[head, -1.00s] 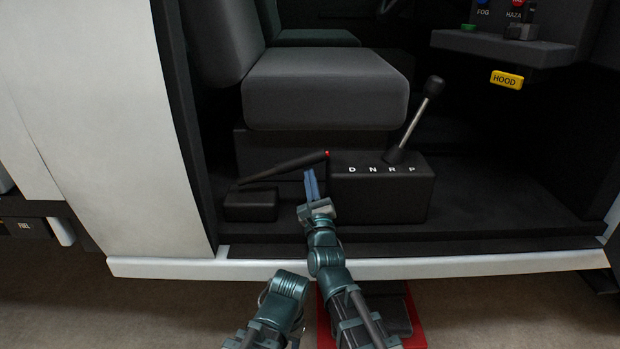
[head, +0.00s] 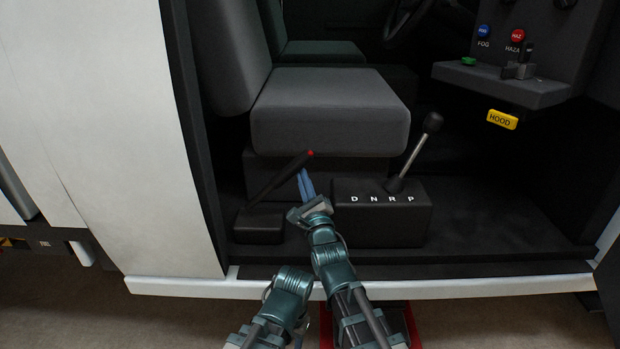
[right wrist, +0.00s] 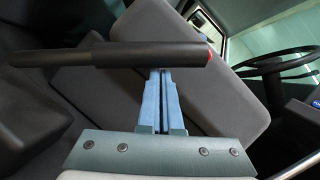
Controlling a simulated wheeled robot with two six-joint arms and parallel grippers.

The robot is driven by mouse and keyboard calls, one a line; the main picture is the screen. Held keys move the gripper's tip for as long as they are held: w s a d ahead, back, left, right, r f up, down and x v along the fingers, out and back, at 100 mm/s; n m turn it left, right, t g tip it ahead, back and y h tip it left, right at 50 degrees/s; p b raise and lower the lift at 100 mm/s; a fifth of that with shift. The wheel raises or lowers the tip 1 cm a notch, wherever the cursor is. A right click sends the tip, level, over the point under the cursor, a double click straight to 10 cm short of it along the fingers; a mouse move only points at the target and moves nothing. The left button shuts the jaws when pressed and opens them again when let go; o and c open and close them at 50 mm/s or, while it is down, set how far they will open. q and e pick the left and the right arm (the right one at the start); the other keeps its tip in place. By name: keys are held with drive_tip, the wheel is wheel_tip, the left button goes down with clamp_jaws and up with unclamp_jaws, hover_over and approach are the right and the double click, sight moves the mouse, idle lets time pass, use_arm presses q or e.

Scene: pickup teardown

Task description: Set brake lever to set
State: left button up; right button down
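The brake lever (head: 284,178) is a black bar with a red tip, rising at a slant to the right from a low black base (head: 258,224) on the cab floor. My right gripper (head: 303,178) has its blue fingers pressed together just under the lever's upper end, close to the red tip. In the right wrist view the lever (right wrist: 120,54) lies across the ends of the fingers (right wrist: 160,85), which appear to touch its underside. The fingers are not around the lever, and the very tips are hidden. My left gripper does not show.
A gear selector box (head: 380,212) marked D N R P, with a tall lever (head: 415,152), stands right of my gripper. The grey seat (head: 330,112) is behind. A white door sill (head: 450,289) runs in front. A yellow HOOD handle (head: 502,120) is at the upper right.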

sight(294, 169)
drive_tip(key=shift+a+r+n+g+y+p, duration=0.25)
drive_tip(key=shift+a+r+n+p, duration=0.15)
drive_tip(key=shift+r+n+p, duration=0.2)
drive_tip(key=shift+a+r+n+g+y+p, duration=0.15)
drive_tip(key=shift+a+r+n+y+p, duration=0.1)
drive_tip(key=shift+a+r+n+p, duration=0.3)
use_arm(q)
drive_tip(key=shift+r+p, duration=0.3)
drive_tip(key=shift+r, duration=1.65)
use_arm(e)
drive_tip(key=shift+a+r+n, duration=0.15)
drive_tip(key=shift+r+n, duration=0.1)
drive_tip(key=shift+s, duration=0.1)
